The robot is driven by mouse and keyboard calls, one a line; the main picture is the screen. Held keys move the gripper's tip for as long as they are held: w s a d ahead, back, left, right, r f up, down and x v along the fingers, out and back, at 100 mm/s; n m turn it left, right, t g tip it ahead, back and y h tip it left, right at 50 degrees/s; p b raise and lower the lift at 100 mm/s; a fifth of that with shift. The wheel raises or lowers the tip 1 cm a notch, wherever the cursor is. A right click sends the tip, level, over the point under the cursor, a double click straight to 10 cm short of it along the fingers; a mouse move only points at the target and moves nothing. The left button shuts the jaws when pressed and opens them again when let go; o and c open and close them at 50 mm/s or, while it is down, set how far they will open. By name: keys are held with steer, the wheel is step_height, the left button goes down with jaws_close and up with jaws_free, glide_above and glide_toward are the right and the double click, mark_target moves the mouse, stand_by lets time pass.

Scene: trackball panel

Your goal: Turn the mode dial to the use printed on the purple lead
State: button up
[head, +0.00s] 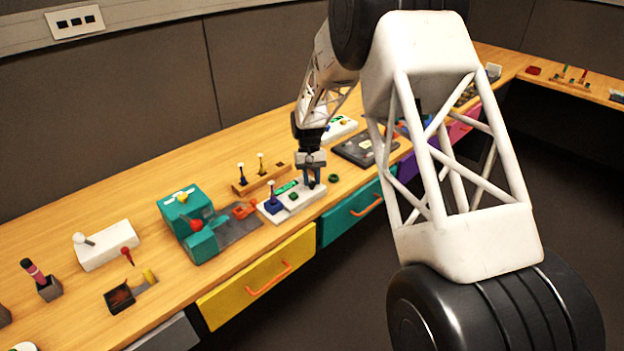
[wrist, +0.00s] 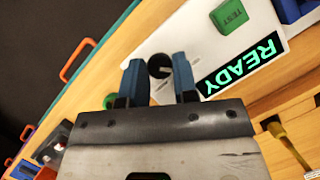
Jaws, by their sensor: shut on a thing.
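The white panel (head: 292,208) lies on the wooden bench under my gripper (head: 312,183). In the wrist view the panel (wrist: 205,50) has a display reading READY (wrist: 241,66) and a green TEST button (wrist: 230,14). My gripper (wrist: 159,78) has its two blue fingers on either side of a dark round knob (wrist: 160,66) on this panel, which looks like the mode dial. It is shut on the knob. I cannot read any marks around the knob. I cannot make out a purple lead or any print on it.
A green ring (head: 333,178) lies on the bench right of the panel. A teal machine with a red knob (head: 195,225) stands to the left. A wooden stand with small upright pegs (head: 262,178) is behind. A dark grey panel (head: 362,149) lies to the right.

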steer(key=shift+n+h, duration=0.3)
steer(key=shift+n, duration=0.6)
steer(key=o, duration=0.9)
steer(key=v, duration=0.8)
steer(key=shift+s+a+f, duration=0.1)
